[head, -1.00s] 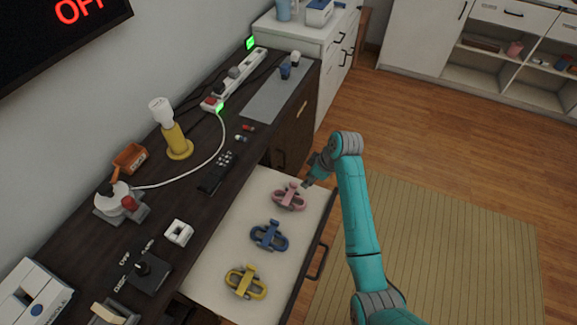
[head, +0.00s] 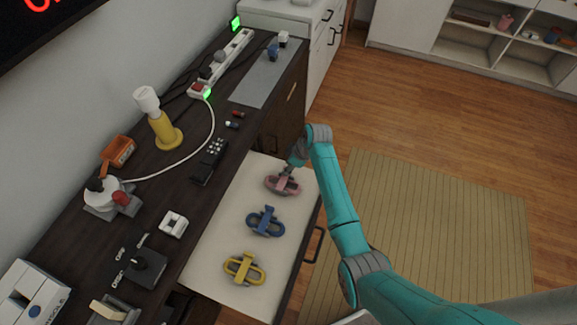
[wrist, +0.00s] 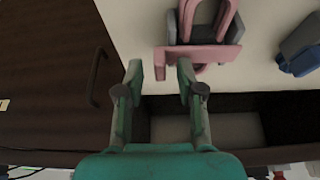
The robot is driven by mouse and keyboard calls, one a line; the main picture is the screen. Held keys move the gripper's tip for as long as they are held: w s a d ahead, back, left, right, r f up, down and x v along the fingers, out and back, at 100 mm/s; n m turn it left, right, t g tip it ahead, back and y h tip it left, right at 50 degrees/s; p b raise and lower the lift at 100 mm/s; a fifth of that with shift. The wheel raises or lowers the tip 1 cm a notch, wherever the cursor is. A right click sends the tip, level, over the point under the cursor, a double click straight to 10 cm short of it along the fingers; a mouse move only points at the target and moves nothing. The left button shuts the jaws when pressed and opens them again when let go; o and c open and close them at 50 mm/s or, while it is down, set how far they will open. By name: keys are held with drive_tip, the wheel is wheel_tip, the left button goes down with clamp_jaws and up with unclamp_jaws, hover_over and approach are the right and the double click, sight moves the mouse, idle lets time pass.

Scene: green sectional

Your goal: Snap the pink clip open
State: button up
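The pink clip (head: 282,186) lies at the far end of the pale surface of an open drawer (head: 222,232). My gripper (head: 289,171) is right over its far side and hides part of it in the head view. In the wrist view my gripper (wrist: 160,73) is open, its two fingers apart. The pink clip (wrist: 205,52) is ahead of the fingers and to the right. The left end of its pink bar shows between the fingertips; I cannot tell whether they touch. I cannot tell whether the clip is snapped open.
A blue clip (head: 265,222) and a yellow clip (head: 244,268) lie nearer in the same drawer. The dark desk (head: 190,195) along the left holds a remote (head: 209,162), a yellow-based lamp (head: 160,120) and a power strip (head: 222,62).

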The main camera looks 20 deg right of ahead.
drive_tip(key=shift+f, duration=0.1)
drive_tip(key=shift+c, duration=0.2)
clamp_jaws()
drive_tip(key=shift+a, duration=0.1)
